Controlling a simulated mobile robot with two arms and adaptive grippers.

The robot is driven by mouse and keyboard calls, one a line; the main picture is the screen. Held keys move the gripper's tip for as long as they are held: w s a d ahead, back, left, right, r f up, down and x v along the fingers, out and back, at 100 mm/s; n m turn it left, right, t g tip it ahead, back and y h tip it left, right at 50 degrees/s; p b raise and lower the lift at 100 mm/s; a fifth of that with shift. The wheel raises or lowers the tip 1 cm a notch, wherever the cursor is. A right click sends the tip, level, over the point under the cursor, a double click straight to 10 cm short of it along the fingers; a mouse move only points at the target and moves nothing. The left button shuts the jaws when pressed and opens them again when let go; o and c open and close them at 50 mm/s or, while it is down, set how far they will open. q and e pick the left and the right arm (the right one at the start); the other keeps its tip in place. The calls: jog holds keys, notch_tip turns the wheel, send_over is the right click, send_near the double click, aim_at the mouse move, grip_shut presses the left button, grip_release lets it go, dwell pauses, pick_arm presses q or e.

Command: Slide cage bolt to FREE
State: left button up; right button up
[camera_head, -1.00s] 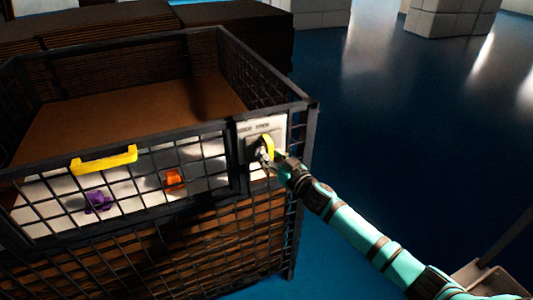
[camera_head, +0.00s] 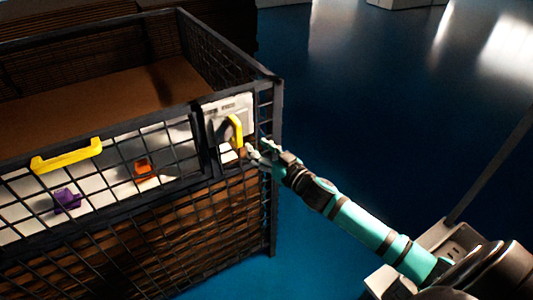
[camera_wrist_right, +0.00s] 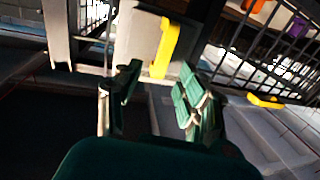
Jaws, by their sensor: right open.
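The cage bolt has a yellow handle (camera_head: 236,131) on a pale plate (camera_head: 214,108) at the cage's right front corner. The plate has small dark lettering along its top, too small to read. The handle stands toward the right of the plate. My right gripper (camera_head: 258,152) is open and empty, just below and right of the handle, apart from it. In the right wrist view the handle (camera_wrist_right: 164,48) shows beyond and between the open fingers (camera_wrist_right: 160,92). My left gripper is not in view.
The dark mesh cage (camera_head: 276,180) fills the left. A yellow bar handle (camera_head: 66,157) is on its front. A purple piece (camera_head: 67,201) and an orange piece (camera_head: 143,170) show behind the mesh. The blue floor (camera_head: 370,80) right of the cage is clear.

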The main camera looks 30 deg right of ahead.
jog(key=shift+v, duration=1.5)
jog(key=s+d+f+m+g+h+b, duration=0.1)
jog(key=s+d+f+g+h, duration=0.1)
jog(key=f, duration=1)
jog(key=s+d+f+m+g+h+b, duration=0.1)
jog(key=s+d+f+g, duration=0.15)
jog(key=f, duration=0.95)
jog(key=s+f+g+h+b, duration=0.15)
jog(key=s+f, duration=0.25)
jog(key=f, duration=0.4)
jog(key=s+f+g, duration=0.2)
jog(key=s+f, duration=0.3)
jog(key=f, duration=0.4)
jog(key=s+a+f+g+b, duration=0.1)
jog(key=s+a+f+g, duration=0.1)
jog(key=s+f, duration=0.65)
jog(key=s+a+f+g+b, duration=0.1)
jog(key=s+a+f+g, duration=0.15)
jog(key=s+f, duration=0.65)
jog(key=s+a+f+n+g, duration=0.1)
jog(key=s+a+f+g, duration=0.1)
jog(key=s, duration=0.7)
jog(key=s+a+f+g+b, duration=0.1)
jog(key=s+a+f+g, duration=0.1)
jog(key=s, duration=0.7)
jog(key=shift+a+f+n, duration=0.4)
jog(key=shift+a+f, duration=0.2)
jog(key=shift+a, duration=0.05)
jog(key=shift+y, duration=0.25)
